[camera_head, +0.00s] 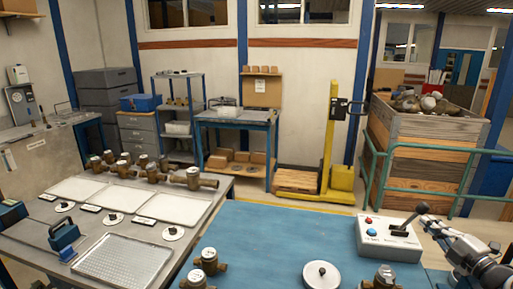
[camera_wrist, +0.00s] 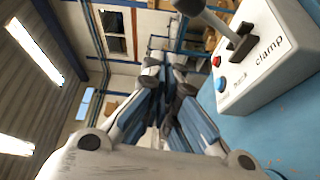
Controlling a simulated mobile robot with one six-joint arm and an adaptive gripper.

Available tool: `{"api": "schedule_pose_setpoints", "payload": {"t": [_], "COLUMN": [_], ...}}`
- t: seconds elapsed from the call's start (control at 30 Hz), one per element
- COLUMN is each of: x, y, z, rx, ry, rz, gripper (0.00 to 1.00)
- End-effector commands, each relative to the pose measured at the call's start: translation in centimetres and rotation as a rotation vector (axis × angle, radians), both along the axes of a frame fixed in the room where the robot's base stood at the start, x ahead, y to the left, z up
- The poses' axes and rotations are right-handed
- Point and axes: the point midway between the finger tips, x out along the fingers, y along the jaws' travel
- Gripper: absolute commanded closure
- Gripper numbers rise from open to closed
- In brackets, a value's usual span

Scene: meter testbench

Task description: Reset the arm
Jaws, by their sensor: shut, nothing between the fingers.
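My gripper (camera_head: 428,222) is at the right of the head view, beside the control box and close to its black lever. In the wrist view my gripper (camera_wrist: 166,70) has its two fingers brought together, with nothing held between them. The light grey control box (camera_head: 388,238) sits on the blue table top, with a red button, a blue button and a black lever (camera_head: 408,220). In the wrist view the control box (camera_wrist: 262,58) is at the upper right, marked "clamp", and its lever (camera_wrist: 238,38) is apart from the fingers.
Brass meters (camera_head: 209,262) and a round white disc (camera_head: 321,274) stand on the blue table (camera_head: 270,235). The grey table at left holds white trays (camera_head: 174,207), a metal tray (camera_head: 121,259) and several meters. A wooden crate (camera_head: 420,150) and green rail stand behind.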

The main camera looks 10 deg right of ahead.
Motion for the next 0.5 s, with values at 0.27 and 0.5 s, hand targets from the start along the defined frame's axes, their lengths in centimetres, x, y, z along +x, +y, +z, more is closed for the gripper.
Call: {"api": "schedule_pose_setpoints", "payload": {"t": [0.27, 0.5], "x": [6.5, 4.7], "y": [5.7, 15.0], "z": [9.5, 14.6], "rx": [0.151, 0.446], "ry": [0.132, 0.257], "rz": [-0.237, -0.48], "gripper": [1.0, 1.0]}}
